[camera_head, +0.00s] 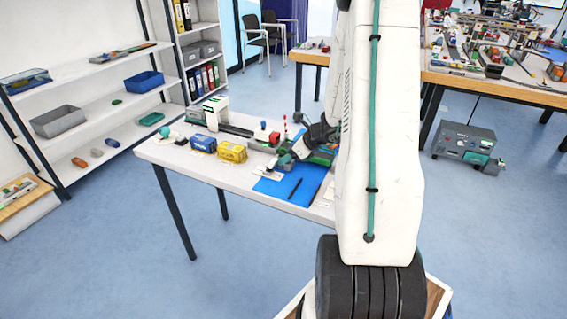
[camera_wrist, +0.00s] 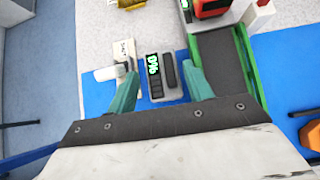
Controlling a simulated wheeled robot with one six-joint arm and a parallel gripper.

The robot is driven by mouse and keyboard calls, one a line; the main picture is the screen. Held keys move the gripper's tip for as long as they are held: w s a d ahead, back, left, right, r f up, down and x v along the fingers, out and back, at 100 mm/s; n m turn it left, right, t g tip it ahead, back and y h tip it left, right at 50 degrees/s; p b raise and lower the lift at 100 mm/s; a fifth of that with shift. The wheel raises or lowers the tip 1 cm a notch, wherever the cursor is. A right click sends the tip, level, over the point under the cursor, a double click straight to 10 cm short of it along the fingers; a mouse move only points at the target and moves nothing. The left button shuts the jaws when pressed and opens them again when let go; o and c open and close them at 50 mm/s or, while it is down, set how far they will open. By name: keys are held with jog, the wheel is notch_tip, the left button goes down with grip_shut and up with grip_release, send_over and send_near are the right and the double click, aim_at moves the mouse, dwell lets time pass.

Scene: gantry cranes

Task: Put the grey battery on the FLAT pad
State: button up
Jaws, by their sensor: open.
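My gripper (camera_wrist: 160,70) is open, its two teal fingers apart above the blue mat. Between the fingers, in the wrist view, is a small dark device with a green lit display (camera_wrist: 152,65). A dark grey block (camera_wrist: 170,70) lies against its right side and looks like the grey battery; I cannot tell whether it is seated in the device. To the left is a white pad with small black lettering (camera_wrist: 124,50), too blurred to read, partly hidden by the left finger. A whitish cylinder-like piece (camera_wrist: 107,73) lies beside it. In the head view the gripper is low over the table.
A dark conveyor with green sides (camera_wrist: 220,65) stands close to the right of my gripper. Blue (camera_head: 203,143) and yellow (camera_head: 232,151) boxes stand on the white table (camera_head: 210,172). The blue mat (camera_head: 280,188) carries a black pen (camera_head: 295,188).

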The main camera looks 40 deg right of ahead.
jog(key=shift+x, duration=1.95)
jog(key=shift+w+r, duration=0.1)
jog(key=c, duration=1)
jog(key=shift+o, duration=0.2)
